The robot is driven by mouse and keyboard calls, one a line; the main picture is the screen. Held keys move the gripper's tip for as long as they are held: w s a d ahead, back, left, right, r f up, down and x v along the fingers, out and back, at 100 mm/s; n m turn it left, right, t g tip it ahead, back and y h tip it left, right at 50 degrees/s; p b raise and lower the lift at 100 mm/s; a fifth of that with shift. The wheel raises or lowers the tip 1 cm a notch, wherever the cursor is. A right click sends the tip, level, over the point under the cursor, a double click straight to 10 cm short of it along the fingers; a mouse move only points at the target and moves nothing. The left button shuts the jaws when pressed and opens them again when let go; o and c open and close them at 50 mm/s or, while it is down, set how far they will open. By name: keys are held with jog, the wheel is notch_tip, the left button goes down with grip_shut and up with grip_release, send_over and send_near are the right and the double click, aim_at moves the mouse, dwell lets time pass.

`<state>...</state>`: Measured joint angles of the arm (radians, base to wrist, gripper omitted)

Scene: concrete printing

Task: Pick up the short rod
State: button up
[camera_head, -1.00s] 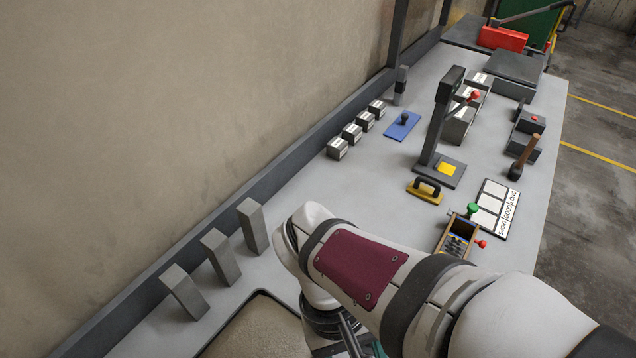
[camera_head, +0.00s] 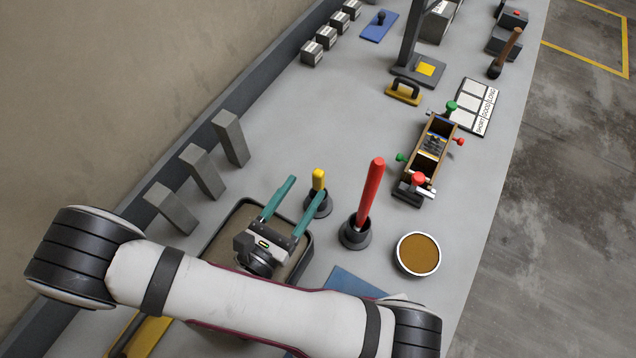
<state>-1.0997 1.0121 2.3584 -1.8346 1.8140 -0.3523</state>
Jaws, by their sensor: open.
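My gripper (camera_head: 307,187) has two teal fingers spread apart with nothing held between them. It hangs over a sand-coloured tray (camera_head: 309,243). A short yellow rod (camera_head: 318,179) stands upright in a dark round holder (camera_head: 322,208), just beyond the fingertips; the right finger partly overlaps the holder in the picture. A tall red rod (camera_head: 371,190) stands in a second dark holder (camera_head: 355,236) to the right. A wooden box (camera_head: 414,163) with coloured knobs holds small dark pieces; I cannot make out their lengths.
A round bowl of brown material (camera_head: 418,252) stands right of the red rod. A blue sheet (camera_head: 350,282) lies in front. A labelled board (camera_head: 474,101) lies behind the box. The bench's middle is fairly clear.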

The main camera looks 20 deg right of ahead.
aim_at(316, 178)
jog(key=x, duration=0.6)
jog(key=shift+s+d+f, duration=0.15)
jog(key=shift+s+f, duration=0.05)
jog(key=shift+f, duration=0.05)
grip_shut()
dwell(1.0)
